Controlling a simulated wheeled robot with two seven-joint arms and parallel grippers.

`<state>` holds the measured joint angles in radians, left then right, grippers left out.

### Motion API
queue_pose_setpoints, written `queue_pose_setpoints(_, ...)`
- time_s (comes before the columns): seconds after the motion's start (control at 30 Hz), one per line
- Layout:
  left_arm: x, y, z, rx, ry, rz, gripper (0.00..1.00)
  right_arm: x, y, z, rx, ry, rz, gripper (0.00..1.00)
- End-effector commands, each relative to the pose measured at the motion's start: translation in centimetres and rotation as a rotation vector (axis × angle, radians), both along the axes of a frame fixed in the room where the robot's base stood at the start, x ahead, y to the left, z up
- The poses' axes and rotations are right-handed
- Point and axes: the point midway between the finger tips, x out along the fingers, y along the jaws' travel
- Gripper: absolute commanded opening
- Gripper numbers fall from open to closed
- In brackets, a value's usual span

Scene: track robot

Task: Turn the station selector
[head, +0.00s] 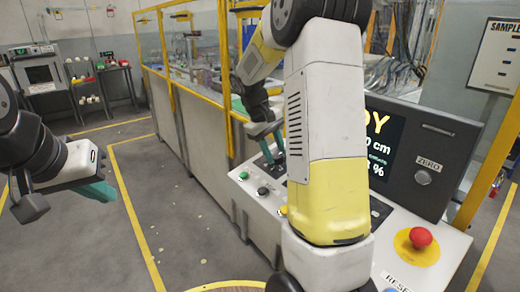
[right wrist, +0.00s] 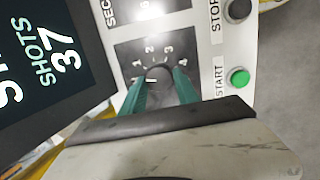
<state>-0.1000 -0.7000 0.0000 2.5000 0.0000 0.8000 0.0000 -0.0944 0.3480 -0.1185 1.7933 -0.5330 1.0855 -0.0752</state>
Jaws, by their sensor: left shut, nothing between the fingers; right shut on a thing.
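The station selector (right wrist: 158,72) is a dark round knob on a dark plate with the numerals 1 to 4 around it, in the right wrist view. My right gripper (right wrist: 159,88) has its two green fingers on either side of the knob and is shut on it. Which numeral the knob points to is not clear. In the head view my right gripper (head: 273,156) reaches down onto the console, and the knob is hidden there. My left gripper (head: 108,191) is shut and empty, out over the floor to the left, far from the console.
A green START button (right wrist: 238,77) and a dark STOP button (right wrist: 238,10) sit beside the selector plate. The console also carries a screen (head: 390,150), a ZERO button (head: 423,178) and a red mushroom button (head: 420,237). A yellow-framed fence stands behind. Floor at left is free.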

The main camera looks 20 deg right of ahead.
Motion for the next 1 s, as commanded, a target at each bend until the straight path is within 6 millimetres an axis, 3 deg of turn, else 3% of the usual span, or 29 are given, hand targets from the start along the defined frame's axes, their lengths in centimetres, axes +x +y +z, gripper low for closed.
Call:
queue_pose_setpoints(0.4, 0.0, 0.0, 0.0, 0.0, 0.0, 0.0, 0.0, -0.01, 0.05, 0.03, -0.014, 0.038, 0.158, 0.0)
queue_pose_setpoints(0.9, 0.0, 0.0, 0.0, 0.0, 0.0, 0.0, 0.0, -0.01, 0.06, 0.02, -0.015, 0.041, 0.172, 0.0)
queue_pose_setpoints(0.93, 0.0, 0.0, 0.0, 0.0, 0.0, 0.0, 0.0, -0.01, 0.06, 0.02, -0.015, 0.041, 0.172, 0.41)
queue_pose_setpoints(1.0, 0.0, 0.0, 0.0, 0.0, 0.0, 0.0, 0.0, -0.01, 0.06, 0.02, -0.015, 0.041, 0.172, 0.55)
